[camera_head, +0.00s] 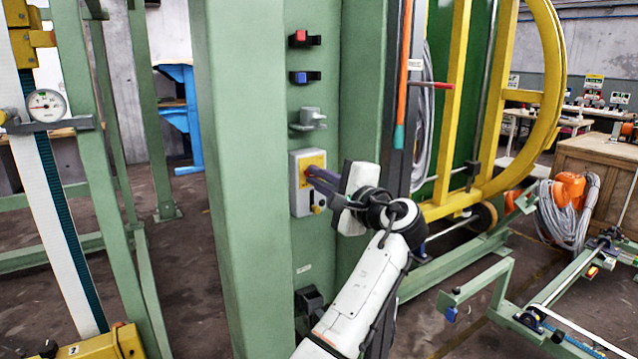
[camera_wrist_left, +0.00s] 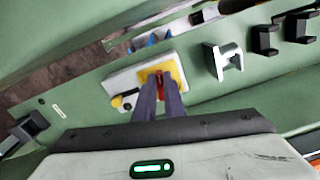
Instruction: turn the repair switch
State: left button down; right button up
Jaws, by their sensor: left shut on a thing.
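The repair switch is a grey box (camera_head: 298,208) with a yellow plate and a red knob, on the green machine column. It also shows in the left wrist view, where the box (camera_wrist_left: 122,78) is tilted and the red knob (camera_wrist_left: 159,73) sits between my fingertips. My left gripper (camera_head: 311,174) reaches the box from the right and is shut on the red knob, with its fingers (camera_wrist_left: 158,90) hiding part of it. A small yellow-and-black part (camera_wrist_left: 124,101) is on the box beside the knob. My right gripper is not in view.
Above the box are a grey bracket (camera_head: 308,119), a blue button (camera_head: 302,77) and a red button (camera_head: 301,38). A black fitting (camera_head: 309,300) is below. An orange-and-teal rod (camera_head: 401,80) and yellow frame (camera_head: 452,100) stand to the right.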

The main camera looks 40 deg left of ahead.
pick_arm(q)
jog(key=shift+f+n+b, duration=0.3)
jog(key=shift+n+b, duration=0.3)
jog(key=shift+n, duration=0.6)
jog(key=shift+d, duration=0.1)
jog(key=c, duration=1.8)
grip_release()
jog(key=shift+c, duration=0.2)
jog(key=shift+r, duration=0.1)
jog(key=v, duration=1)
jog(key=shift+d, duration=0.1)
